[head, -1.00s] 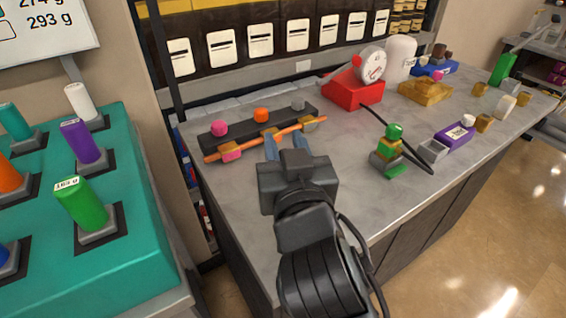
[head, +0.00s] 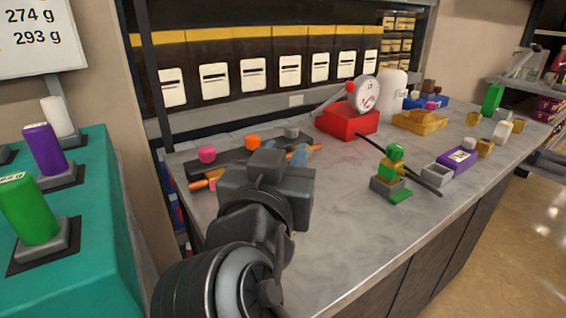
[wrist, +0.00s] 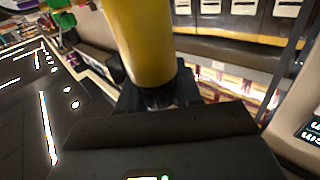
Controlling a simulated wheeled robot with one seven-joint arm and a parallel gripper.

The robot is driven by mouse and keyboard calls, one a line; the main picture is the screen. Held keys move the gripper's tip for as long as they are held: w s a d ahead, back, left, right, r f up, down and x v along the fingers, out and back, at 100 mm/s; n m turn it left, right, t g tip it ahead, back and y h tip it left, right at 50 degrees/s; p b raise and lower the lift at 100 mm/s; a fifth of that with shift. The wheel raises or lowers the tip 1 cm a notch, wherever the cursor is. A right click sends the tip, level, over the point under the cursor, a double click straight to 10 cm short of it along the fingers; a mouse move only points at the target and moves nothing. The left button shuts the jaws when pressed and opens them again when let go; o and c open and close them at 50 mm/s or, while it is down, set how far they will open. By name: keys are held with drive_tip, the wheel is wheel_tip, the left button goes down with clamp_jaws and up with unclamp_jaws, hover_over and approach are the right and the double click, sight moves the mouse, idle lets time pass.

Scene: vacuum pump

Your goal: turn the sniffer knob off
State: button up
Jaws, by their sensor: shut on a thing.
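A dark rail (head: 235,157) at the counter's left end bears a pink knob (head: 207,154), an orange knob (head: 253,142) and a grey knob (head: 291,132). An orange hose (head: 200,183) runs along its front, partly hidden by my arm. No label shows which part is the sniffer knob. My gripper (head: 300,153) has its blue fingers at the rail's right end, in front of the grey knob. In the wrist view a yellow cylinder (wrist: 142,45) stands between my jaws (wrist: 158,98), which are shut on it. Its lower end meets a dark part.
The counter (head: 340,215) is bare in front. A teal stand (head: 95,230) with coloured handles is at the left.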

drive_tip(key=shift+f, duration=0.15)
drive_tip(key=o, duration=1)
drive_tip(key=s+a, duration=0.1)
drive_tip(key=s, duration=0.6)
drive_tip(key=shift+s+a, duration=0.3)
